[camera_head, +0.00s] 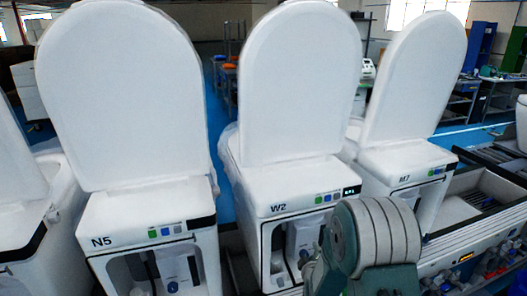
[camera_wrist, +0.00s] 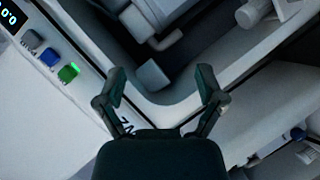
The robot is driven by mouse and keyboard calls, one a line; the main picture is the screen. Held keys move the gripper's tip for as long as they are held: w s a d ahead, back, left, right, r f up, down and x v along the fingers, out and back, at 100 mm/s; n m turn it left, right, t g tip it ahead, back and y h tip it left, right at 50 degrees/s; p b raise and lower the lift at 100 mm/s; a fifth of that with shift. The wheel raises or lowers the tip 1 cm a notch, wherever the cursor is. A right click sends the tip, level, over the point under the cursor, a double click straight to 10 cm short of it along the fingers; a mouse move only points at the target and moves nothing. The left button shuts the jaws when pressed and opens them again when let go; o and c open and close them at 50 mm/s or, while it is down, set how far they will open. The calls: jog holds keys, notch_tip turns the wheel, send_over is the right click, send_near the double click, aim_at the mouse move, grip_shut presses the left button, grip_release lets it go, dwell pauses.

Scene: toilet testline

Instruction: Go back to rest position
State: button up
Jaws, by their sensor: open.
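My gripper (camera_wrist: 161,73) is open, its two fingers spread apart with nothing between them. In the wrist view it hangs over the front of a white toilet unit, whose dark recess shows beyond the fingertips. A label partly hidden by a finger looks like W2. A green button (camera_wrist: 68,73), a blue button (camera_wrist: 50,57) and a lit display (camera_wrist: 8,14) lie to the left. In the head view my arm (camera_head: 375,240) stands before the W2 unit (camera_head: 290,182) and covers its lower right; the gripper itself cannot be made out there.
Unit N5 (camera_head: 145,212) stands left of W2 and unit M7 (camera_head: 410,160) right, lids upright. A conveyor-like frame (camera_head: 480,195) runs at the right. Blue floor (camera_head: 219,140) shows between units. Shelving (camera_head: 480,45) stands at the back right.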

jog(key=s+r+m+g, duration=0.25)
jog(key=s+r, duration=0.35)
jog(key=r, duration=0.3)
jog(key=s+r+m+g, duration=0.25)
jog(key=s+r, duration=0.25)
jog(key=r, duration=0.3)
jog(key=s+r+m+g, duration=0.1)
jog(key=s+r+m, duration=0.2)
jog(key=s, duration=0.8)
jog(key=s+d+r+m+g, duration=0.1)
jog(key=s+r+m+g, duration=0.1)
jog(key=s, duration=1)
jog(key=shift+s+r+m, duration=0.3)
jog(key=shift+r+m, duration=0.4)
jog(key=shift+d, duration=0.1)
